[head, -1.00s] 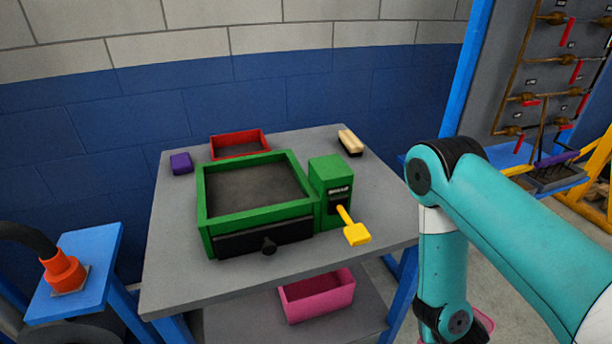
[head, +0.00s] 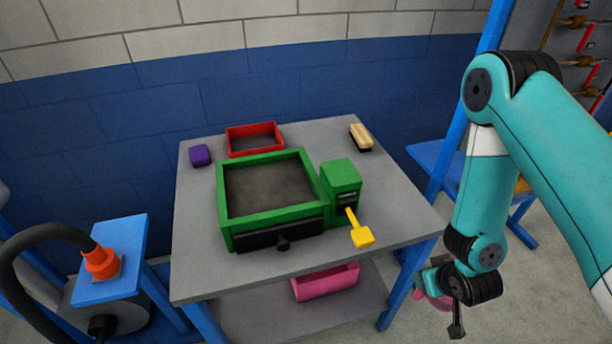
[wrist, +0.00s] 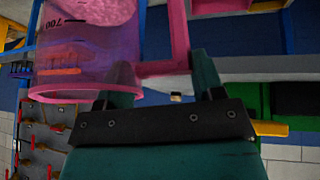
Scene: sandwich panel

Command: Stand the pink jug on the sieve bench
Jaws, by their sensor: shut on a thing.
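The pink jug (wrist: 90,60) is see-through, with a printed scale and pale pink contents, and fills the left of the wrist view. That view is upside down, so its open rim appears low. My gripper (wrist: 163,75) is shut on the jug's pink handle (wrist: 178,35). In the head view, my gripper (head: 440,285) hangs right of the bench, below its top. Only a little of the jug (head: 421,284) shows there, mostly hidden behind my arm. The sieve bench (head: 400,215) has a grey top carrying a green-framed sieve box (head: 310,185).
A green switch box (head: 341,178) with a yellow lever (head: 362,236), a brush (head: 361,137), a red tray (head: 254,132) and a purple block (head: 200,155) stand on the bench. A pink bin (head: 327,282) sits on the lower shelf. The right and front-left bench top is bare.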

